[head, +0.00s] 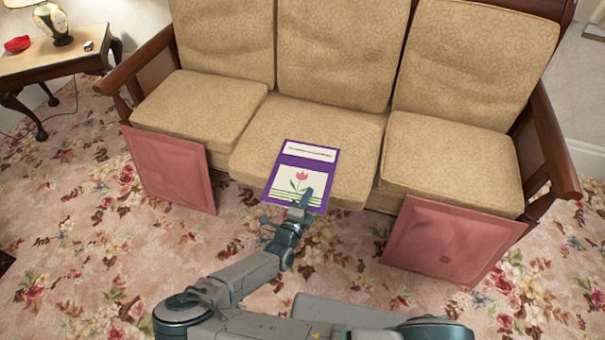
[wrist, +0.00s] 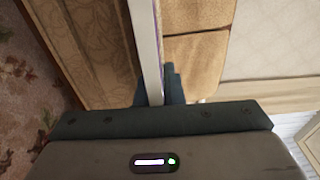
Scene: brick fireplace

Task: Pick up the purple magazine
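The purple magazine (head: 289,196) has a white title band and a pink tulip picture on its cover. In the head view it overlaps the front of the sofa's middle seat cushion (head: 350,150), cover facing me. My gripper (head: 306,200) is at its lower right edge. In the wrist view the magazine (wrist: 147,45) is seen edge-on as a pale strip with a thin purple line, running between the two fingers of my gripper (wrist: 158,92). The fingers are closed on it. Whether the magazine still touches the cushion cannot be told.
A wooden side table (head: 45,62) with a lamp (head: 52,22) and a red object (head: 18,44) stands at the upper left. Floral carpet (head: 110,260) lies open in front.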

